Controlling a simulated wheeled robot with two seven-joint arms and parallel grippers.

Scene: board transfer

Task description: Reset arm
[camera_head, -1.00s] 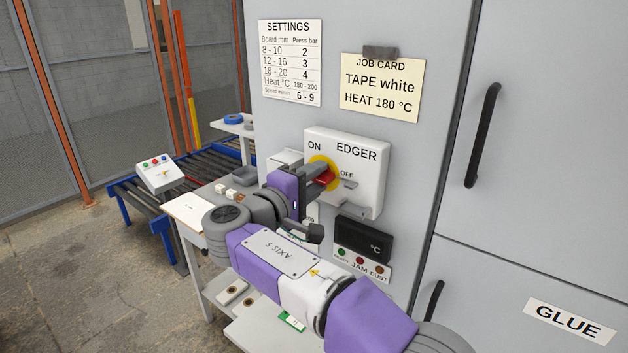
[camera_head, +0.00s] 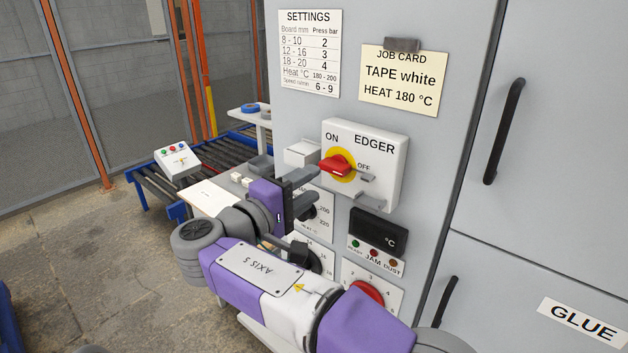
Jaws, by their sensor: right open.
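My right gripper (camera_head: 310,187) is open and empty, in front of the machine panel, just left of and below the EDGER switch box (camera_head: 389,168). The red switch handle (camera_head: 337,165) sits on a yellow disc, clear of the fingers. The handle lies roughly level, with its end towards the left; ON is printed above it and OFF to its right. My purple and white right arm reaches in from the lower right. My left gripper is not in view.
Below the box are a dark °C display (camera_head: 378,233), dials partly hidden by my arm, and a red knob (camera_head: 366,294). A settings sheet (camera_head: 309,52) and job card (camera_head: 400,80) hang above. A roller conveyor (camera_head: 150,195) with a control box (camera_head: 177,160) stands left.

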